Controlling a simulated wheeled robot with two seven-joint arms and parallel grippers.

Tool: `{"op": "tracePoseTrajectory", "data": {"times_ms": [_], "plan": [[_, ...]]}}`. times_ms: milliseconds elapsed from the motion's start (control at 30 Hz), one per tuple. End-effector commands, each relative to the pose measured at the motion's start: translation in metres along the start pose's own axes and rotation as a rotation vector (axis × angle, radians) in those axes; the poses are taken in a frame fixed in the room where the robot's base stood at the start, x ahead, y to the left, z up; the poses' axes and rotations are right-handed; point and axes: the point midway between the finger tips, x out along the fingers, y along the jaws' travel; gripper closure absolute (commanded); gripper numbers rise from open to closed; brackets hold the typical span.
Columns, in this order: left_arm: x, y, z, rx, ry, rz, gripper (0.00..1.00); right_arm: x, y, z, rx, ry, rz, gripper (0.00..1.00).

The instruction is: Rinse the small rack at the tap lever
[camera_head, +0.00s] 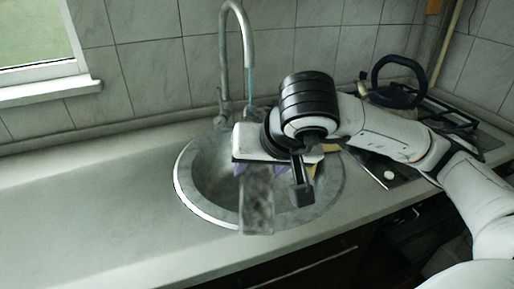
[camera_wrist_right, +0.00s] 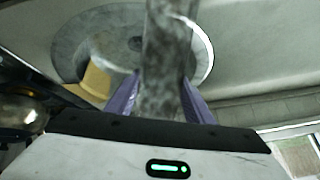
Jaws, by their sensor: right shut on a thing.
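The small rack (camera_head: 257,205) looks like a grey mottled slab and hangs over the front part of the round sink (camera_head: 186,190). My right gripper (camera_head: 250,168) is shut on its upper part. In the right wrist view the rack (camera_wrist_right: 166,50) stands between the two purple fingers of the right gripper (camera_wrist_right: 160,102). The tall curved tap (camera_head: 247,40) stands behind the sink, and a thin bluish stream (camera_head: 250,85) falls from its spout. The stream's lower end is hidden behind my right wrist, so I cannot tell whether it touches the rack. My left gripper is not in view.
The counter (camera_head: 90,205) left of the sink is clear. A stove (camera_head: 455,120) with a dark ring-handled item (camera_head: 398,82) on it lies to the right, behind my right arm. A yellow-brown block (camera_wrist_right: 96,80) shows at the sink in the wrist view. A tiled wall closes the back.

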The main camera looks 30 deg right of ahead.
Motion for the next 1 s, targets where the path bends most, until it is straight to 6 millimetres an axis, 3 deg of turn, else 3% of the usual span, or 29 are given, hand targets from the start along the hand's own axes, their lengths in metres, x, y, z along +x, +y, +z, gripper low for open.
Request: {"op": "tracePoseTrajectory", "data": {"times_ms": [100,267,1000], "plan": [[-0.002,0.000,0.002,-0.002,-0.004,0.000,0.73,-0.013,0.001,-0.019,0.057,0.104,0.018,0.79],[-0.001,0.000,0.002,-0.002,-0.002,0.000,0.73,-0.014,0.003,-0.029,0.081,0.141,0.030,0.79],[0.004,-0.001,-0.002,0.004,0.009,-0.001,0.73,0.037,-0.001,-0.077,0.077,0.136,0.031,0.79]]}}
